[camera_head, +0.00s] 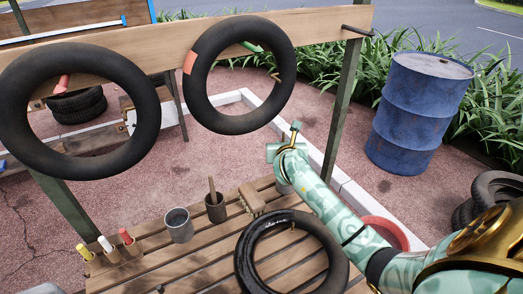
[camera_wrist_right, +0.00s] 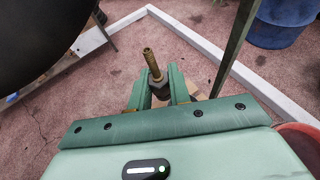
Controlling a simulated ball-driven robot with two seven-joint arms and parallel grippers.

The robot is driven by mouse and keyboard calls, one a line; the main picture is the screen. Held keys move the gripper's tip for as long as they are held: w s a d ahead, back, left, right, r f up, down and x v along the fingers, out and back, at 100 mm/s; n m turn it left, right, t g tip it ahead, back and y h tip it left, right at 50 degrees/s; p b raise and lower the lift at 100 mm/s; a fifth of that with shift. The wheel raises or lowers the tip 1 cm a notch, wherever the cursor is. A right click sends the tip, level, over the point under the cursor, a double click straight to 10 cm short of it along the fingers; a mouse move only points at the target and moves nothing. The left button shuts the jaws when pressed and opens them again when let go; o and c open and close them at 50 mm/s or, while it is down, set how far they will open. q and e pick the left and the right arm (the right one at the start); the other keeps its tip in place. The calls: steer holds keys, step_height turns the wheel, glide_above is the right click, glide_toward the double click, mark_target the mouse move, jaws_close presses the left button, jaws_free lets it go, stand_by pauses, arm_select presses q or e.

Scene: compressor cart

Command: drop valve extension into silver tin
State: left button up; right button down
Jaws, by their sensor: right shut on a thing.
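My right gripper (camera_head: 287,150) is raised over the far right side of the slatted wooden table. In the right wrist view its green fingers (camera_wrist_right: 162,92) are shut on the valve extension (camera_wrist_right: 151,64), a thin threaded brass piece with a darker wider base, which points up and slightly left. A grey metal tin (camera_head: 178,226), open at the top, stands upright on the table, left of and below the gripper in the head view. Another grey container (camera_head: 284,187) is partly hidden below the gripper; I cannot tell its full shape. My left gripper is not in view.
A dark pot (camera_head: 215,209) with a brush stands beside the tin, and a wooden block brush (camera_head: 251,199) lies right of it. A black tyre (camera_head: 246,262) lies in front. Two tubes hang from the beam (camera_head: 310,28). Coloured bottles (camera_head: 105,244) stand at left.

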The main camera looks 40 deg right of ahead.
steer(key=shift+m+g, duration=0.3)
steer(key=d+f+b, duration=0.1)
steer(key=f+b, duration=0.1)
steer(key=f, duration=0.1)
steer(key=d+f+b, duration=0.1)
steer(key=f+b, duration=0.2)
steer(key=f, duration=0.1)
steer(key=f+b, duration=0.2)
steer(key=f, duration=0.1)
steer(key=shift+w+d+f, duration=0.1)
steer(key=shift+d+f, duration=0.25)
steer(key=shift+d, duration=0.05)
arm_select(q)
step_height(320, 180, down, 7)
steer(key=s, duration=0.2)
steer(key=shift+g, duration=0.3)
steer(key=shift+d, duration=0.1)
arm_select(e)
steer(key=shift+r+h, duration=0.15)
steer(key=shift+h, duration=0.15)
steer(key=c, duration=1.2)
jaws_free()
steer(key=shift+c, duration=0.2)
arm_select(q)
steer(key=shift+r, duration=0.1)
